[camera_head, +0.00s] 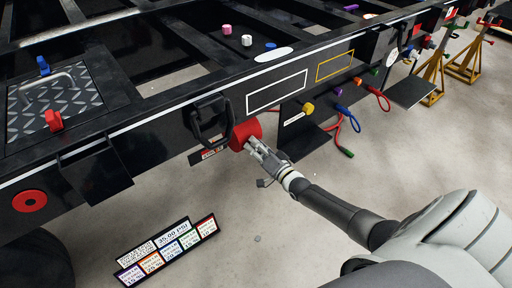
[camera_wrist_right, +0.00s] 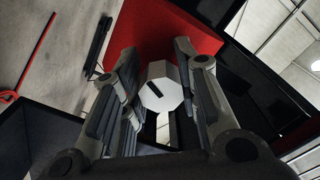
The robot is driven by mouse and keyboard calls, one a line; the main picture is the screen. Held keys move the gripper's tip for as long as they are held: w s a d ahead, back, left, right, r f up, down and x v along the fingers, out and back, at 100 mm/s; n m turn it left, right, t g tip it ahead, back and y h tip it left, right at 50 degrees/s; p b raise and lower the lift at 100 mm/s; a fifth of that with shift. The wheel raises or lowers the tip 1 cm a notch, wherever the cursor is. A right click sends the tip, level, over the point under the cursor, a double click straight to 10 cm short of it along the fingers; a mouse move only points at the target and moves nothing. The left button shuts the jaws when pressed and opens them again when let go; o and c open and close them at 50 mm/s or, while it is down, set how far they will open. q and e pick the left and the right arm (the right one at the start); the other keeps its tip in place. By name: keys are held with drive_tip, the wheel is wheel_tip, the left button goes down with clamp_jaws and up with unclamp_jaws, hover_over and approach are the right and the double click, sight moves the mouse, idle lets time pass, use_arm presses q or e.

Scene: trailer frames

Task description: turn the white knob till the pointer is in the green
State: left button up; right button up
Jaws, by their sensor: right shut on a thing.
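The white knob (camera_wrist_right: 162,90) is an eight-sided block with a dark slot-like mark on its face, in the middle of the right wrist view. It sits in front of a red housing (camera_wrist_right: 165,30). My right gripper (camera_wrist_right: 157,75) has one finger on each side of the knob and is shut on it. In the head view my right gripper (camera_head: 257,148) is at the red housing (camera_head: 247,132) on the black frame's side, and the knob is hidden there. I cannot make out a pointer or a green zone. My left gripper is not in view.
A black bracket (camera_head: 208,118) stands out left of the red housing. Yellow and blue knobs and red hoses (camera_head: 354,122) are to its right. Rows of coloured label plates (camera_head: 167,248) show below left. The concrete floor (camera_head: 330,170) is open beside my arm.

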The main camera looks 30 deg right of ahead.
drive_tip(key=shift+f, duration=0.1)
drive_tip(key=o, duration=0.9)
drive_tip(key=shift+c, duration=0.2)
drive_tip(key=shift+o, duration=0.8)
drive_tip(key=shift+s, duration=0.15)
drive_tip(key=s, duration=1.1)
drive_tip(key=shift+s+d, duration=0.4)
drive_tip(key=shift+d, duration=0.05)
